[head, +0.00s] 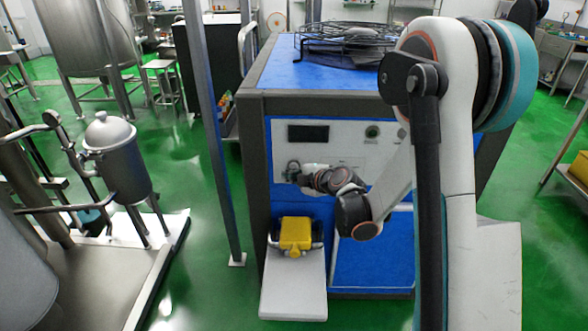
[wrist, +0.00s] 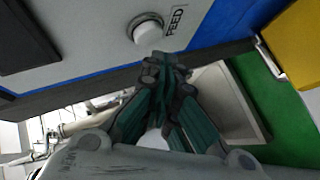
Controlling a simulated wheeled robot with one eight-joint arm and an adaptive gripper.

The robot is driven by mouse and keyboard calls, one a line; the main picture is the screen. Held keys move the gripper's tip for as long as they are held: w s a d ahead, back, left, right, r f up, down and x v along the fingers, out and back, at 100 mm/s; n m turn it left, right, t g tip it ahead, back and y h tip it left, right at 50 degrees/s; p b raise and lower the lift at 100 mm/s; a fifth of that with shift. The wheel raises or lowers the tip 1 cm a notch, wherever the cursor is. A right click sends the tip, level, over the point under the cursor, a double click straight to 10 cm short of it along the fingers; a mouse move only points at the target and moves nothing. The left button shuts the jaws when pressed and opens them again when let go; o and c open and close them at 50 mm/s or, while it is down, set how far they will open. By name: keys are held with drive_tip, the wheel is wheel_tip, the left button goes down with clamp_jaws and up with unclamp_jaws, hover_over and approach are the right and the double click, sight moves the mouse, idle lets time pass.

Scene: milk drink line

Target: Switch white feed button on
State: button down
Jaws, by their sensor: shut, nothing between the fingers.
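The white feed button (wrist: 147,31) is a round cap in a metal ring on the grey panel (wrist: 90,35), beside the printed word FEED (wrist: 176,20) in the wrist view. My gripper (wrist: 166,62) is shut and empty. Its fingertips show just below the button in the picture; I cannot tell whether they touch it or the panel. In the head view my gripper (head: 294,172) is at the lower left of the machine's front panel (head: 345,150), and the feed button is hidden there by the gripper. Whether the button is pressed or lit is not clear.
The panel carries a dark display (head: 308,133) and a green button (head: 372,131). A yellow block (head: 296,233) sits below my gripper, above a white base plate (head: 294,285). Green floor is open between post and tank (head: 118,160).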

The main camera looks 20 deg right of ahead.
drive_tip(key=shift+w, duration=0.15)
idle(0.5)
drive_tip(key=shift+w+d, duration=0.15)
drive_tip(key=shift+w, duration=0.1)
drive_tip(key=shift+w+d, duration=0.15)
drive_tip(key=shift+w, duration=0.3)
idle(0.8)
drive_tip(key=shift+s+a+b, duration=0.3)
drive_tip(key=shift+s+b, duration=0.1)
drive_tip(key=shift+s, duration=0.5)
drive_tip(key=s+a+b, duration=0.1)
drive_tip(key=s+a, duration=0.1)
drive_tip(key=s, duration=0.3)
drive_tip(key=shift+s, duration=0.35)
drive_tip(key=shift+d, duration=0.1)
